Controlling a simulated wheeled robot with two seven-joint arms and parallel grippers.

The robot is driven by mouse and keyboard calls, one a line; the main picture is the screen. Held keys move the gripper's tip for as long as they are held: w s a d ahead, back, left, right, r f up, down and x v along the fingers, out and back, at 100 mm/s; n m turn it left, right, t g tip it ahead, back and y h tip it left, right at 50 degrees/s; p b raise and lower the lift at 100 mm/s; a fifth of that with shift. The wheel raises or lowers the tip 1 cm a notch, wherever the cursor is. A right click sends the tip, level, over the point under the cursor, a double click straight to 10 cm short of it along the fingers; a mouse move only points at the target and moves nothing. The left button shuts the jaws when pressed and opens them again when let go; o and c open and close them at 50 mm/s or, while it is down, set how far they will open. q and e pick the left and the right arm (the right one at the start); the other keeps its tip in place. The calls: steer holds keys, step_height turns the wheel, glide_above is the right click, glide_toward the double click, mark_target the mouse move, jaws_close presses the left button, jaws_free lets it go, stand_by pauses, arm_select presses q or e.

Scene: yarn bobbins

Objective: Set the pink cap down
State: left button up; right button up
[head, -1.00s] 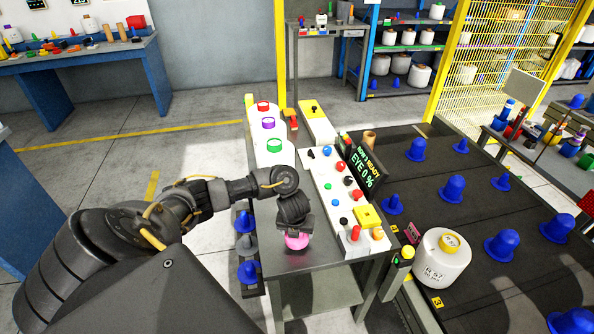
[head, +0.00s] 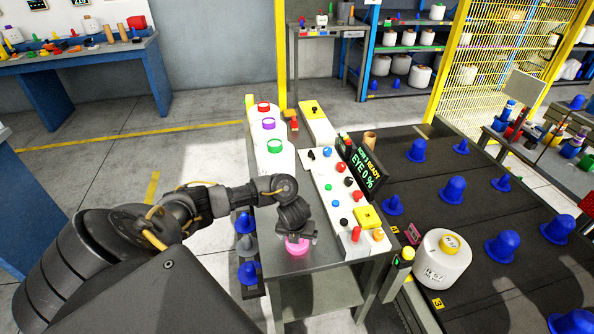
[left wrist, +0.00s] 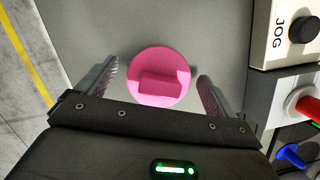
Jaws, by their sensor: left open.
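The pink cap (head: 297,246) rests on the grey metal table (head: 285,262), near its front edge. In the left wrist view the pink cap (left wrist: 160,77) is round with a raised grip bar, and its whole top shows. My left gripper (left wrist: 157,80) is open around the cap, with one finger on each side and a gap to both. In the head view my left gripper (head: 296,238) is just above the cap and partly covers it. My right gripper is not in view.
A white control panel (head: 330,189) with buttons stands right of the cap. White bobbins (head: 274,156) with coloured caps stand behind. Blue pegs (head: 247,272) are at the table's left side. A large bobbin (head: 440,262) sits on the dark surface with blue cones at right.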

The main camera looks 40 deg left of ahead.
mark_target(296, 248)
arm_select(q)
steer(key=p+v, duration=0.6)
steer(key=v, duration=0.6)
